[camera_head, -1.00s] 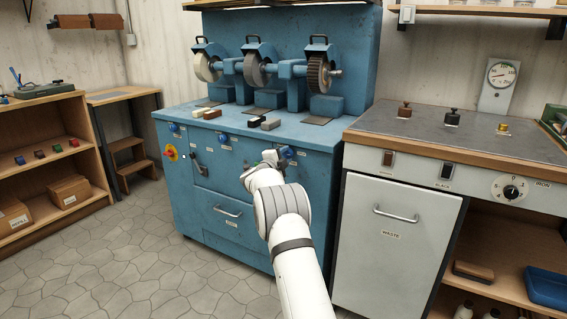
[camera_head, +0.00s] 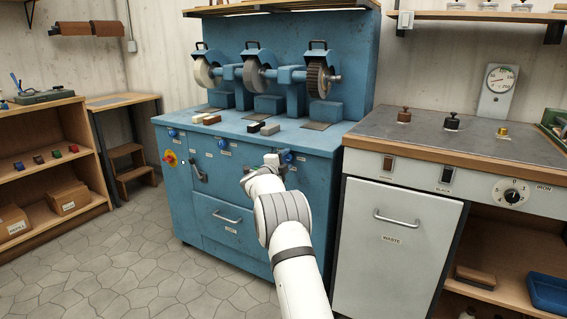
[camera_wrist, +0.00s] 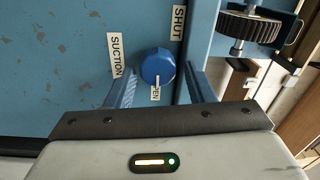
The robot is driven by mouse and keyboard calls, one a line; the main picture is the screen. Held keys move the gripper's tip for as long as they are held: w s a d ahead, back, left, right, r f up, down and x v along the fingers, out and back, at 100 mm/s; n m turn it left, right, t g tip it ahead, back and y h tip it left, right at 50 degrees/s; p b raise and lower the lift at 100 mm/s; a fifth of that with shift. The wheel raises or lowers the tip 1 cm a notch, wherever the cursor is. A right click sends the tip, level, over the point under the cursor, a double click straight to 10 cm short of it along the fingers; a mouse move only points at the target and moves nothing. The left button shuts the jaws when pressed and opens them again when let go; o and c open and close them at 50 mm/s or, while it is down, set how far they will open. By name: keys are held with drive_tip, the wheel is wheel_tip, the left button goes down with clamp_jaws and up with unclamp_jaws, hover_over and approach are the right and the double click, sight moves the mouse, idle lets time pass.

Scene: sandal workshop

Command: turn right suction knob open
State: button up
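The right suction knob (camera_wrist: 157,66) is a round blue knob with a white mark, on the blue cabinet front. In the wrist view its mark points down, toward the partly hidden OPEN label (camera_wrist: 155,93); the SHUT label (camera_wrist: 178,23) is at its upper right and the SUCTION label (camera_wrist: 115,55) at its left. My gripper (camera_wrist: 160,88) is open, with one finger on each side of the knob's lower part and gaps visible. Whether the fingertips reach past the knob's face is unclear. In the head view my gripper (camera_head: 270,162) is at the cabinet's right front, beside the knob (camera_head: 288,156).
Two similar blue knobs (camera_head: 222,143) (camera_head: 173,133) and a red-yellow switch (camera_head: 169,158) are farther left on the cabinet. Grinding wheels (camera_head: 318,78) stand on top. A white waste cabinet (camera_head: 395,245) is close at the right. The floor at left is clear.

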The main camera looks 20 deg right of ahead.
drive_tip(key=shift+o, duration=0.7)
drive_tip(key=shift+a+f, duration=0.1)
drive_tip(key=p+v, duration=0.1)
drive_tip(key=v, duration=0.6)
drive_tip(key=shift+s+a, duration=0.2)
drive_tip(key=shift+a, duration=0.1)
drive_tip(key=s+a+r+n+t+y+p, duration=0.2)
drive_tip(key=a+r+n+y+p, duration=0.2)
drive_tip(key=r, duration=0.3)
drive_tip(key=s+a+r+n+t+y+p, duration=0.1)
drive_tip(key=a+r+n+y+p, duration=0.2)
drive_tip(key=a+r+n+p, duration=0.35)
drive_tip(key=s+a+r+n+g+y+p, duration=0.1)
drive_tip(key=s+a+r+n+y+p, duration=0.4)
drive_tip(key=s+r, duration=0.35)
drive_tip(key=s+a+r+n+g+y+p, duration=0.1)
drive_tip(key=s+n+g+p, duration=0.4)
drive_tip(key=s, duration=1.5)
drive_tip(key=s+a+r+n+g+y+p, duration=0.1)
drive_tip(key=s+a+n+g+p, duration=0.2)
drive_tip(key=s, duration=1.8)
drive_tip(key=n+g+p, duration=0.2)
drive_tip(key=n+p, duration=0.1)
drive_tip(key=p, duration=0.1)
drive_tip(key=shift+s+r+g+p, duration=0.25)
drive_tip(key=shift+s+g+p, duration=0.05)
drive_tip(key=shift+g, duration=0.1)
